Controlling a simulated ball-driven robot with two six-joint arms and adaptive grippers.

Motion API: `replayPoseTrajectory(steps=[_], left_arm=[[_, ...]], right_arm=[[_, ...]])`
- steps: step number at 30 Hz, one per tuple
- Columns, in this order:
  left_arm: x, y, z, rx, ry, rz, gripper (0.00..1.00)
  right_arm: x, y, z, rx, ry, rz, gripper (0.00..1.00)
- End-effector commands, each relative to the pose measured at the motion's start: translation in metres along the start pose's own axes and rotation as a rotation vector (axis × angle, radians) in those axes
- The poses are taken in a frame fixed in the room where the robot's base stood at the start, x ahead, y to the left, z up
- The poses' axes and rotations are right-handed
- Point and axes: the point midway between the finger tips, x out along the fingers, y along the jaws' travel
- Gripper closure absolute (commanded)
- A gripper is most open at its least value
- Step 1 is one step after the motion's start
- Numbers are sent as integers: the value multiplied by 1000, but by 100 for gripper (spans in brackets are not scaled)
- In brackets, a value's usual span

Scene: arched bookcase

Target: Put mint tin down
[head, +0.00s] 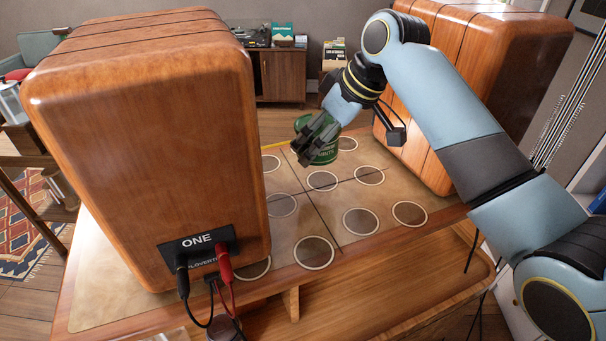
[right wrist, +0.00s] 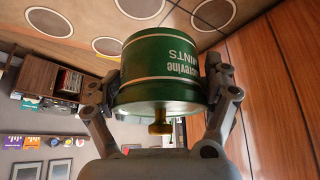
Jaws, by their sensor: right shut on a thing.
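The mint tin (head: 325,150) is a green cylinder with pale lettering, seen in the head view over the far part of the board with printed circles. My right gripper (head: 318,139) is shut on it. In the right wrist view the tin (right wrist: 165,75) sits between the two fingers of the right gripper (right wrist: 165,92), with a small brass knob at its lower end in the picture. I cannot tell whether the tin touches the board (head: 330,225). My left gripper is not in view.
A large wooden cabinet (head: 140,140) marked ONE stands at the left of the board, with cables plugged into it. Another wooden cabinet (head: 485,70) stands at the back right behind my right arm. Several circles between them are bare. A wooden tray (head: 390,285) lies in front.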

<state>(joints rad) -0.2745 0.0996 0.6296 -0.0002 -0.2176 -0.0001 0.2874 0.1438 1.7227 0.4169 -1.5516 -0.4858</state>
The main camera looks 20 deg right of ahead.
Motion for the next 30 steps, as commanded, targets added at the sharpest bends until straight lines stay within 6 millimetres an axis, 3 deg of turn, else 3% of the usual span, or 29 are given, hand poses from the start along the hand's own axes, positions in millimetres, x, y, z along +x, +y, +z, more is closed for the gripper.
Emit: replayPoseTrajectory(steps=[6,9,16,21,26,27,30], left_arm=[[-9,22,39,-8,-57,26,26],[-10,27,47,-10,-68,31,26],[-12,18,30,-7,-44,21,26],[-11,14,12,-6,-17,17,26],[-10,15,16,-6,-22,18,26],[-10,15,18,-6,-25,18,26],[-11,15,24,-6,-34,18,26]], right_arm=[[33,0,20,2,-2,-1,53],[42,0,25,1,-2,-1,53],[69,0,40,1,-1,-1,53],[72,0,42,0,1,0,53],[72,0,42,0,0,0,53],[73,0,43,1,0,0,17],[73,0,43,1,0,0,4]])
